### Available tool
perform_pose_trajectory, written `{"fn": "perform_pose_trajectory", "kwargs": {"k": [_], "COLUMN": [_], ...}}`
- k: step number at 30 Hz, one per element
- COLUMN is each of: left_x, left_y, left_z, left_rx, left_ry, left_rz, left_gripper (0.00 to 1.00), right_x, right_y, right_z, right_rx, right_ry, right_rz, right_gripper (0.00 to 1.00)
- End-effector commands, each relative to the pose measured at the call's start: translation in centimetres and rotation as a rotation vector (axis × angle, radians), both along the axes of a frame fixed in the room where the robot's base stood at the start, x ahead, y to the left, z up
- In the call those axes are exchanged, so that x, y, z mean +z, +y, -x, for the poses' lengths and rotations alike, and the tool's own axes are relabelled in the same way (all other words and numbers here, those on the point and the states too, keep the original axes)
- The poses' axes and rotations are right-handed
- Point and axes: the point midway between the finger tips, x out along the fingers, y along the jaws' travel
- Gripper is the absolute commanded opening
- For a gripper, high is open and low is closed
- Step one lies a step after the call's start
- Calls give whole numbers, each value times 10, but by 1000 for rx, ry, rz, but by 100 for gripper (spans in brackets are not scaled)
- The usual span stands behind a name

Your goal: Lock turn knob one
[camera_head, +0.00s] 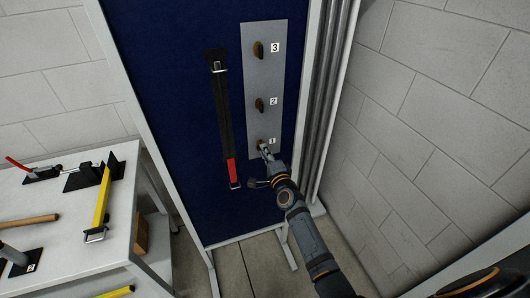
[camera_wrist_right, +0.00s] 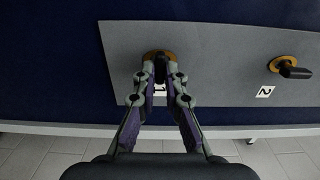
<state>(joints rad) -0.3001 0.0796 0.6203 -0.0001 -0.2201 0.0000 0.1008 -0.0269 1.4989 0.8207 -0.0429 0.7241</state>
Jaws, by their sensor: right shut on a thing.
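Turn knob one (camera_head: 260,142) is the lowest of three dark knobs on a grey plate (camera_head: 264,75) fixed to a blue panel. In the right wrist view, knob one (camera_wrist_right: 160,59) sits on a brass-coloured round base at the top centre, and the gripper hides part of it. My right gripper (camera_head: 265,150) is shut on the knob; its fingertips (camera_wrist_right: 161,75) press on the knob from both sides, over part of the label "1". My left gripper is not in view.
Knob two (camera_head: 260,104) and knob three (camera_head: 259,49) are above. A white table (camera_head: 62,238) with tools stands at the left. Brick wall (camera_head: 430,110) is at the right.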

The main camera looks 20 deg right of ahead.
Motion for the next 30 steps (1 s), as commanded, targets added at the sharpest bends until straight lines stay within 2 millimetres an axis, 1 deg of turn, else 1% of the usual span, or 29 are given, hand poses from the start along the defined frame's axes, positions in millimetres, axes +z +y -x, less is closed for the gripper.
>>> {"fn": "perform_pose_trajectory", "kwargs": {"k": [15,16,20,21,30], "left_x": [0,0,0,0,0], "left_y": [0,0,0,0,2], "left_z": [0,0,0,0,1], "left_rx": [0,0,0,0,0], "left_ry": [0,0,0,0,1], "left_rz": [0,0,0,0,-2], "left_gripper": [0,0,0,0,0], "right_x": [-1,-1,-1,-1,-1], "right_y": [0,0,0,0,0], "right_z": [0,0,0,0,3], "right_rx": [0,0,0,0,0], "right_ry": [3,3,3,3,1], "right_rz": [-17,-17,-16,-16,-14], "right_gripper": [0,14,32,33,33]}}
